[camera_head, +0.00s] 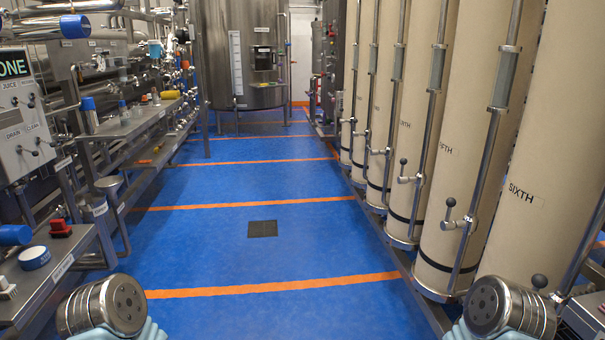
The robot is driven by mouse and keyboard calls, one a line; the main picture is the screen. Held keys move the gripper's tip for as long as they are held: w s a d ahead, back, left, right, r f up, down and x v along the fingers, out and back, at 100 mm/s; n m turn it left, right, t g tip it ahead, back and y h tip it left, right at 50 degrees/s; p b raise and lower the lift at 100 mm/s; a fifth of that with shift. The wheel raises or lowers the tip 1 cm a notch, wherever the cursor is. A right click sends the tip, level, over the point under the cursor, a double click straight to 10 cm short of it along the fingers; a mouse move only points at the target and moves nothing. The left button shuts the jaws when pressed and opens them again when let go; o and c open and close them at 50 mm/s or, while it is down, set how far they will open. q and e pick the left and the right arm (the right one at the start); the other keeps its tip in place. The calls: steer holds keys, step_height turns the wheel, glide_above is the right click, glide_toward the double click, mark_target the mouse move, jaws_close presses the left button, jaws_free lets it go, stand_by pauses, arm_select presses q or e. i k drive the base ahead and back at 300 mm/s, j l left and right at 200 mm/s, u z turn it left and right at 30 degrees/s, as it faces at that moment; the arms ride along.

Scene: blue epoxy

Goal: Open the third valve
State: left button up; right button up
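A row of tall beige columns (481,110) stands along the right side. Each of the nearer ones has a metal pipe in front with a lever valve ending in a dark ball knob. The nearest valve (539,281) is at the bottom right, another valve (450,204) is farther back, then another valve (404,163), and smaller ones beyond. The nearest column reads "SIXTH"; the labels farther back are too small to read surely, so I cannot tell which valve is the third. Parts of my arms show at both bottom corners. Neither gripper is in view.
The blue floor (250,245) with orange stripes is clear down the middle, with a dark drain (262,229) in it. Metal benches (130,125) with pipes and a control panel (20,115) line the left. A large steel tank (243,55) stands at the back.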

mark_target(373, 153)
steer(key=i+j+u, duration=0.1)
steer(key=i, duration=0.55)
steer(key=i+j+u, duration=0.1)
steer(key=i, duration=0.5)
steer(key=i+j+z, duration=0.1)
steer(key=i+z, duration=0.3)
steer(key=i+j+z, duration=0.15)
steer(key=z, duration=0.25)
steer(key=i+j+z, duration=0.45)
steer(key=k+l, duration=0.05)
steer(key=l, duration=0.05)
